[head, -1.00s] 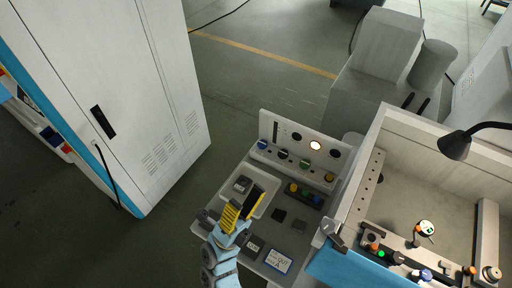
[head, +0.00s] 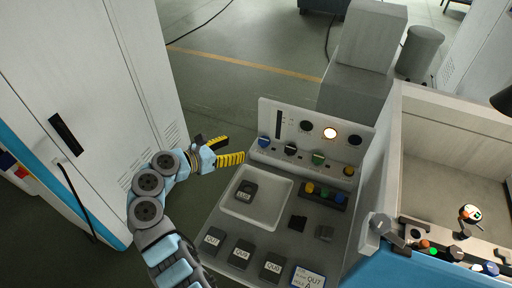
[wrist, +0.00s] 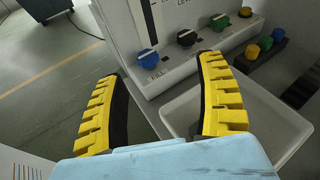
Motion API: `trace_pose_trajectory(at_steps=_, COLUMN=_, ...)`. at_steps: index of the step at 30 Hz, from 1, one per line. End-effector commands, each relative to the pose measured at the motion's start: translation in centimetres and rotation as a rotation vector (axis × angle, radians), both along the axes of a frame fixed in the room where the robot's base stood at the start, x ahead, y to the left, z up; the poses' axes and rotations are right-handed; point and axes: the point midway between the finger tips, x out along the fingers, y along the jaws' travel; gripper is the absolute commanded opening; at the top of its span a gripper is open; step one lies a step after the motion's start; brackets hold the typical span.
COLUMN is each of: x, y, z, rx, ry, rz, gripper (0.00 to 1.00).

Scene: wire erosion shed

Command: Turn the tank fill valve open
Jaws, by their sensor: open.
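The fill valve is a blue knob (head: 264,142) with a pale bar across it, leftmost in the row on the upright panel. In the wrist view the blue knob (wrist: 147,59) sits above the label FILL, between and beyond my finger tips. My gripper (head: 225,150) is open and empty, left of the panel, its tips pointing toward the knob and apart from it. In the wrist view both yellow-and-black fingers of my gripper (wrist: 162,76) are spread wide. The exact gap to the knob is hard to tell.
Black (wrist: 186,38), green (wrist: 220,23) and yellow knobs (head: 349,171) stand to the right of the blue one. A white tray (head: 285,187) holding a dark block (head: 246,190) lies below the panel. A tall cabinet (head: 90,80) stands at left.

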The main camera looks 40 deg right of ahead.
Motion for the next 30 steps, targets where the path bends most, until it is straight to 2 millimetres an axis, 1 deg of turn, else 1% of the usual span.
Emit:
trace_pose_trajectory(at_steps=1, x=0.8, y=0.3, z=-0.9, rx=0.034, ry=-0.032, rz=0.002, gripper=0.72)
trace_pose_trajectory(at_steps=3, x=1.5, y=0.6, z=-1.5, rx=0.072, ry=-0.061, rz=0.005, gripper=0.72)
trace_pose_trajectory(at_steps=7, x=2.1, y=0.8, z=-2.0, rx=0.105, ry=-0.088, rz=0.006, gripper=0.72)
trace_pose_trajectory(at_steps=10, x=2.2, y=0.2, z=-2.2, rx=0.109, ry=-0.09, rz=0.009, gripper=0.72)
trace_pose_trajectory(at_steps=21, x=2.2, y=-4.9, z=-4.2, rx=0.108, ry=-0.089, rz=0.007, gripper=0.72)
trace_pose_trajectory(at_steps=30, x=2.2, y=-8.1, z=-5.5, rx=0.107, ry=-0.089, rz=0.005, gripper=0.72)
